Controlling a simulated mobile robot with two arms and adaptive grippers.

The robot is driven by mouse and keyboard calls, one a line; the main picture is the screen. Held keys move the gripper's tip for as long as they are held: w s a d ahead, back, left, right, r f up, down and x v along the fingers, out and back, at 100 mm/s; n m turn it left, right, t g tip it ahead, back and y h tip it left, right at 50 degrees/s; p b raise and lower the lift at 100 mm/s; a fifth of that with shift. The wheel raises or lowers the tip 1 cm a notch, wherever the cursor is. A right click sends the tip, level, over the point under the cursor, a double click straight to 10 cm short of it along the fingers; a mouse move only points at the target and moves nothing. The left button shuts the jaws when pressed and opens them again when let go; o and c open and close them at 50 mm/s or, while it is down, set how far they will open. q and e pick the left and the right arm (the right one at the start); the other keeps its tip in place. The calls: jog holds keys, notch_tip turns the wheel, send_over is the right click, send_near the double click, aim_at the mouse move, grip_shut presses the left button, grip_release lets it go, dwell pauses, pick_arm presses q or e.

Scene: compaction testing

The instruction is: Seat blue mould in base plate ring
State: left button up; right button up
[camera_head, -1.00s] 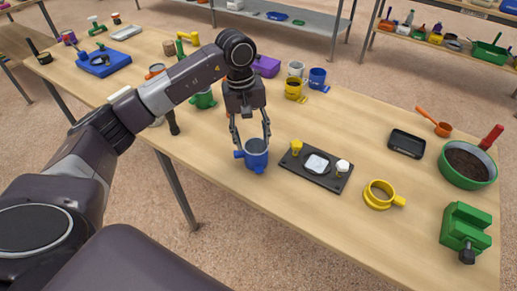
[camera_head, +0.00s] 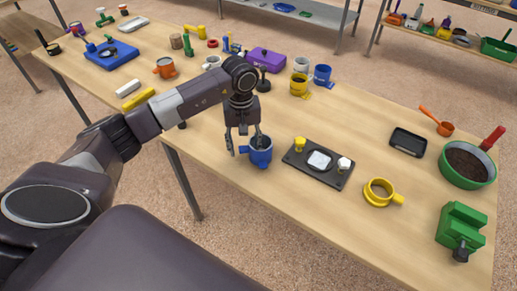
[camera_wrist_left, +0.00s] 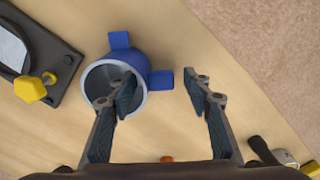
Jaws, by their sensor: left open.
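The blue mould (camera_head: 262,158) stands upright near the table's front edge, with blue lugs on its side. In the left wrist view its grey open mouth and blue wall (camera_wrist_left: 131,64) show. My left gripper (camera_head: 245,146) is open at the mould. In the wrist view (camera_wrist_left: 160,92), one finger is over or inside the mouth and the other is outside it, with the near wall between them; I cannot tell whether either touches. My right gripper is not in view.
A yellow ring-shaped collar with a handle (camera_head: 381,193) and a black tray (camera_head: 408,142) lie right of the plate. A green soil-filled pan (camera_head: 467,165) and green block (camera_head: 463,228) are farther right. Yellow and blue cups stand behind. The table's front edge is close.

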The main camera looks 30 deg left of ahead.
pick_arm(q)
grip_shut()
jog(key=shift+w+r, duration=0.1)
dwell(0.4)
jog(key=shift+r, duration=0.5)
notch_tip(320, 180, up, 13)
jog(key=b, duration=0.3)
notch_tip(320, 180, up, 4)
send_over(245, 147)
jog(key=shift+r+p, duration=0.3)
jog(key=shift+r, duration=0.7)
